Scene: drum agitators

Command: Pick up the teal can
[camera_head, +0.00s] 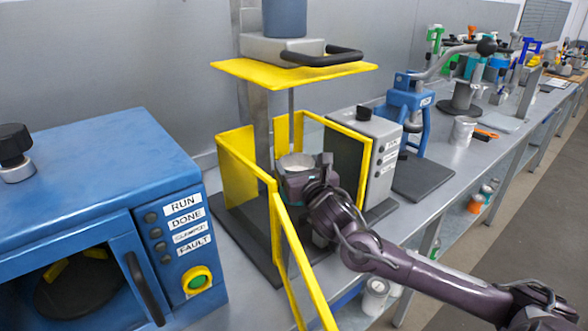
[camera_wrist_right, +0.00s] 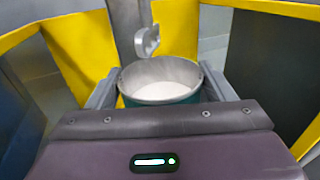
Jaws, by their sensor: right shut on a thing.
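The teal can (camera_wrist_right: 163,98) is upright and open at the top, with pale contents inside. It stands between the two fingers of my right gripper (camera_wrist_right: 160,92), which is shut on it. In the head view the can (camera_head: 295,161) shows only its rim and upper part; my right gripper (camera_head: 296,178) hides most of the rest. Can and gripper are inside the yellow-framed guard of a mixing machine. Whether the can touches the machine's base is hidden. My left gripper is not in view.
The yellow guard (camera_head: 238,167) surrounds the gripper, with its front door (camera_head: 291,256) swung open. A grey hook-like agitator (camera_wrist_right: 147,41) hangs just behind the can. A blue machine (camera_head: 100,180) stands at left, a grey control box (camera_head: 384,150) at right, a blue press (camera_head: 408,100) beyond.

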